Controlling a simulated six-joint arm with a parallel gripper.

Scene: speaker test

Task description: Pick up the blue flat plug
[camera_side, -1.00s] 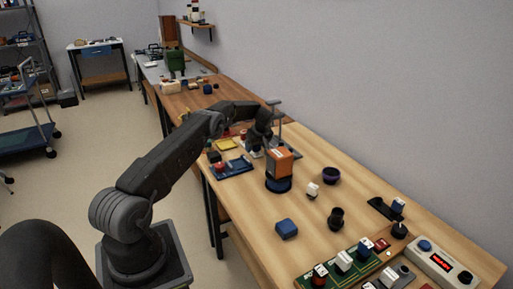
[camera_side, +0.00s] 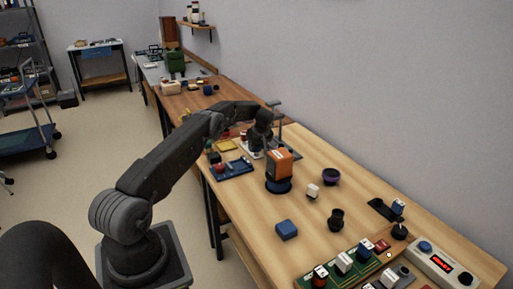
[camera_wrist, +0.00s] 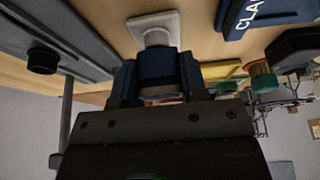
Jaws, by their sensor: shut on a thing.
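My gripper (camera_wrist: 158,82) is shut on a blue plug (camera_wrist: 158,66), which shows between its two fingers in the wrist view. A white square piece (camera_wrist: 154,24) lies just beyond the plug; I cannot tell whether they touch. In the side view my gripper (camera_side: 257,149) is low over the far part of the wooden table, partly behind an orange block, and the held plug is hidden there.
The orange block (camera_side: 279,163) stands on a dark blue round base close to my gripper. A blue tray (camera_side: 233,168) and a yellow pad (camera_side: 227,146) lie to its left. A blue block (camera_side: 286,229) and a black cup (camera_side: 336,218) stand nearer. Bare wood shows between them.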

